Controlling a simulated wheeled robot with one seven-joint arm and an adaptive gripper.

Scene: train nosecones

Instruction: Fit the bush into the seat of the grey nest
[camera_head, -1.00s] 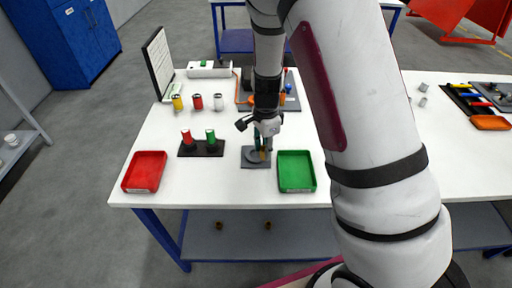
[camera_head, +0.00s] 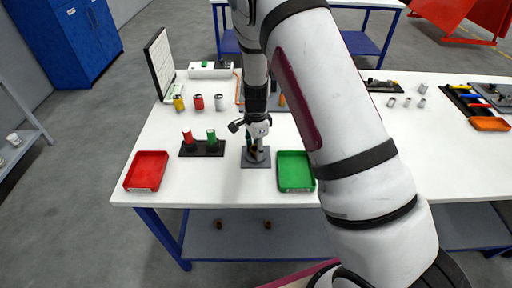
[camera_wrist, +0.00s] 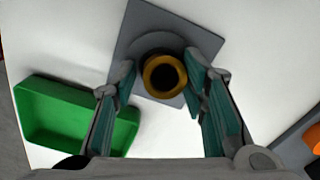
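The bush (camera_wrist: 165,75), a brass-yellow ring with a dark bore, is upright between my fingertips in the wrist view. It stands over the round seat of the grey nest (camera_wrist: 150,22), a square plate with a raised collar. How deep the bush sits in the seat cannot be told. My gripper (camera_wrist: 160,68) has its teal-padded fingers on either side of the bush; a gap shows on the left, and the right fingertip is very close to it. In the head view, my gripper (camera_head: 257,147) is low over the nest (camera_head: 256,163) and hides most of the bush.
A green tray (camera_head: 296,171) stands just right of the nest. A dark stand (camera_head: 202,150) with red and green pieces is to its left, and a red tray (camera_head: 147,171) is farther left. Several small cans (camera_head: 198,102) stand behind. The white table is clear between them.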

